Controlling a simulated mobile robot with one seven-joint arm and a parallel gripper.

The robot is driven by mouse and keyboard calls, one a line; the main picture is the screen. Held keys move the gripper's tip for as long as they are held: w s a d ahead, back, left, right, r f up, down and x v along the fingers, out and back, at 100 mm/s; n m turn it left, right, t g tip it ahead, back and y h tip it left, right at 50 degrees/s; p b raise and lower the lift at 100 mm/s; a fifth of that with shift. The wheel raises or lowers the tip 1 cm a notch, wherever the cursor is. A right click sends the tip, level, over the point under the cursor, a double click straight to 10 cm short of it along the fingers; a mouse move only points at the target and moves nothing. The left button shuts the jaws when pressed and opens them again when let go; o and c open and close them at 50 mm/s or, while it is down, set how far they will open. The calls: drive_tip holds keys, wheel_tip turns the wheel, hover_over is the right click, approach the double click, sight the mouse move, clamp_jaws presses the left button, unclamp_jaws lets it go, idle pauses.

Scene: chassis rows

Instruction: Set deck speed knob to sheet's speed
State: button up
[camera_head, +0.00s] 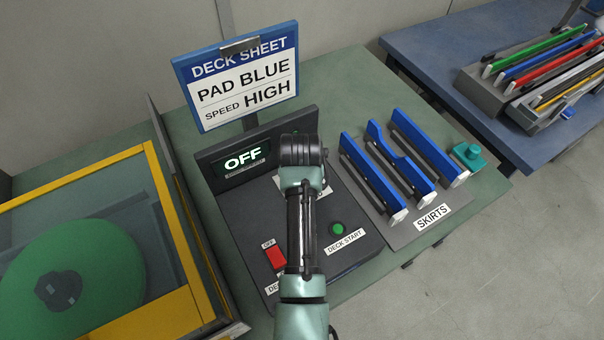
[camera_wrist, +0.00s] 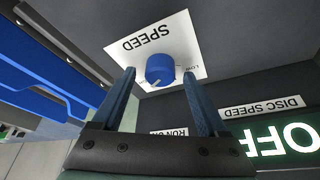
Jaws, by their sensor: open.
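The deck sheet (camera_head: 240,78) reads PAD BLUE, SPEED HIGH. In the wrist view the blue speed knob (camera_wrist: 160,68) sits on a white SPEED plate (camera_wrist: 183,36), seen upside down. Its pale pointer line points down and slightly left in that picture. LOW is printed to the knob's right; a mark for high is not readable. My gripper (camera_wrist: 159,76) is open, a finger on each side of the knob in the picture; contact cannot be told. In the head view my arm hides the knob on the dark control console (camera_head: 235,203).
The console's display (camera_head: 244,159) reads OFF. A red switch (camera_head: 275,257) and green DECK START button (camera_head: 337,229) flank my arm. Blue skirts (camera_head: 372,172) stand in a rack to the right. A yellow-framed enclosure (camera_head: 160,190) with a green disc (camera_head: 85,275) is on the left.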

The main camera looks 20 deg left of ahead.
drive_tip(key=v, duration=1.3)
